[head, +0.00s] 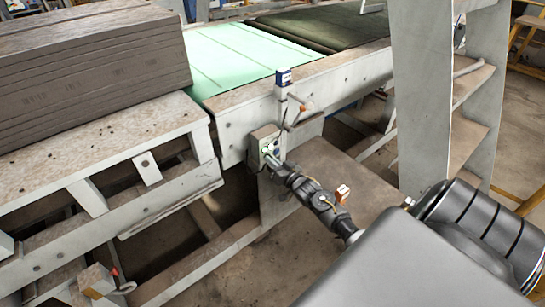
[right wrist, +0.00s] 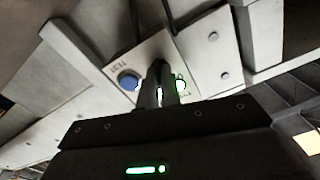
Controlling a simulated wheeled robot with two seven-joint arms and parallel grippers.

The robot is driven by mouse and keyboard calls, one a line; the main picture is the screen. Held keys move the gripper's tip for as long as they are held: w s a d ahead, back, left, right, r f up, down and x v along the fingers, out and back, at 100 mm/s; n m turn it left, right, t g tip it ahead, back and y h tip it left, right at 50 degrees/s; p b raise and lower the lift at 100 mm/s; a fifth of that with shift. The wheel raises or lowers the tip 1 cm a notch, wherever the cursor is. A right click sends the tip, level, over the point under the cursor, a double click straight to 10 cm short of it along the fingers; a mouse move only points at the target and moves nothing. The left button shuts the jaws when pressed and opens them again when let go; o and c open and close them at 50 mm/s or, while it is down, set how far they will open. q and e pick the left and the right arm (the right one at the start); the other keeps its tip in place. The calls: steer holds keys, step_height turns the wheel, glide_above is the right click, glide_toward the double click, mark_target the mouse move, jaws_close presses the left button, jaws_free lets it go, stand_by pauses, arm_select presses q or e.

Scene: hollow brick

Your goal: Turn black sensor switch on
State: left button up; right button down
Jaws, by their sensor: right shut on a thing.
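A small grey control box (head: 262,143) is fixed to the side of the conveyor frame in the head view. In the right wrist view its pale face (right wrist: 140,58) shows a blue button (right wrist: 128,80) on the left and a green-lit button (right wrist: 181,82) on the right. My right gripper (head: 272,161) reaches the front of this box. In the right wrist view its fingers (right wrist: 160,78) are closed together between the two buttons, shut on the black switch, which they mostly hide. The switch's position cannot be read. My left gripper is not in view.
A stack of grey boards (head: 85,75) lies on the metal frame at the left. A green conveyor belt (head: 235,58) runs behind the box. A small blue sensor (head: 284,77) stands above it. Grey steps (head: 470,125) stand at the right, near my arm.

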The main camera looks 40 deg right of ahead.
steer(key=shift+m+p, duration=0.35)
steer(key=shift+m, duration=0.75)
steer(key=c, duration=1.6)
jaws_free()
steer(key=s+b, duration=0.1)
steer(key=s, duration=0.9)
steer(key=shift+s, duration=0.4)
steer(key=shift+a+f, duration=0.1)
